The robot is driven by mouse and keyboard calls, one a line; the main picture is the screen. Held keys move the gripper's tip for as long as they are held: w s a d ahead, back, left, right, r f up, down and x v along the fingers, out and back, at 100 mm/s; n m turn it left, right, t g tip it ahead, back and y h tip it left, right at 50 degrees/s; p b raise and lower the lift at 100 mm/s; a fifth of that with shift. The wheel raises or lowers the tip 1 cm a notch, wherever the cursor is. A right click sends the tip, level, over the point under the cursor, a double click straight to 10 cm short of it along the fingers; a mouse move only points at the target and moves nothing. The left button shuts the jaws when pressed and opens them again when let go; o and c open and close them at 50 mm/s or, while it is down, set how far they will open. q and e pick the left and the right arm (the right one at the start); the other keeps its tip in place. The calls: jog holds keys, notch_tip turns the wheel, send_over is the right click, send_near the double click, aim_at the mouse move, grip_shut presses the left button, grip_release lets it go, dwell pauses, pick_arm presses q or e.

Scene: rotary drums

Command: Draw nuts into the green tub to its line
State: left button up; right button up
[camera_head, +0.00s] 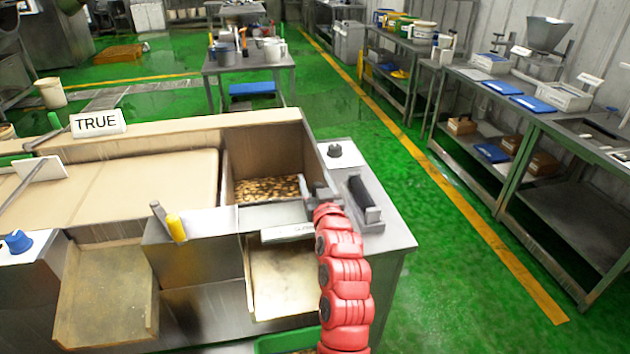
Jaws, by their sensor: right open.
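A bin of brown nuts (265,190) is set into the right part of the machine. My right gripper (318,192), at the end of the red arm, is open by the bin's right front corner. Whether it touches anything there cannot be told. The arm covers the chute's right side. My left gripper is not in view.
A black handle (362,198) and a knob (334,150) are on the machine's right panel. A TRUE sign (98,122) stands behind. Green floor to the right is clear.

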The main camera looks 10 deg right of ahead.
grip_shut()
dwell(1.4)
